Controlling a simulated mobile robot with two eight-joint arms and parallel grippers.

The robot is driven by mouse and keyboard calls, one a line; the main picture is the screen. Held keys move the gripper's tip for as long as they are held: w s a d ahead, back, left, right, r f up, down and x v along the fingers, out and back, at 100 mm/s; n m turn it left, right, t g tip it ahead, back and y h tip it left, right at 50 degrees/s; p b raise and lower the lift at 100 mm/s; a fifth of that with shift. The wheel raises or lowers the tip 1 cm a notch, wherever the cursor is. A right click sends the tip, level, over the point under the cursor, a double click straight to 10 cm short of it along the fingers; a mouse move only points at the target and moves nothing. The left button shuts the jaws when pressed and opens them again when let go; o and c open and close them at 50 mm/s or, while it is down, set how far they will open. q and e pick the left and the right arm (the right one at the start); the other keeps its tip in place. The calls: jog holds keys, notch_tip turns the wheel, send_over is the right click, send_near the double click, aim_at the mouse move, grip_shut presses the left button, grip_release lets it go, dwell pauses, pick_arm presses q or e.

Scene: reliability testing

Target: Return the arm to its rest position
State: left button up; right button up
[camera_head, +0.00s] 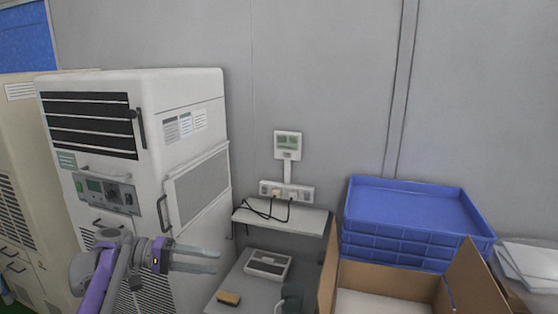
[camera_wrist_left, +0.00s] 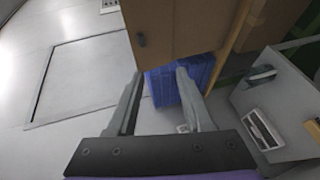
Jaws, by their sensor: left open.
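My left gripper (camera_head: 196,259) reaches in from the lower left in the head view, with its two fingers apart and nothing between them. It is in front of the white test cabinet (camera_head: 190,110) and points to the right. The left wrist view also shows its open fingers (camera_wrist_left: 160,100), empty above the floor. The purple and grey links behind it are my left arm. My right gripper is in neither view.
A small shelf (camera_head: 285,219) holds a device (camera_head: 268,264) and a brush (camera_head: 229,298) on its lower level. An open cardboard box (camera_head: 470,278) and stacked blue trays (camera_head: 410,207) stand at the right. A wall outlet (camera_head: 287,191) has black cables.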

pick_arm(q)
jog(key=s+d+f+n+y, duration=0.1)
jog(key=s+d+f+y, duration=0.2)
jog(key=s+d, duration=0.25)
jog(key=s+a+f+t+y, duration=0.2)
jog(key=s+f+y, duration=0.4)
jog(key=s+f, duration=0.3)
jog(key=s+a+f+m+t+y, duration=0.1)
jog(key=s+a+f+y, duration=0.2)
jog(key=s+f+y, duration=0.3)
jog(key=s+f, duration=0.4)
jog(key=s, duration=0.5)
jog(key=shift+t, duration=0.4)
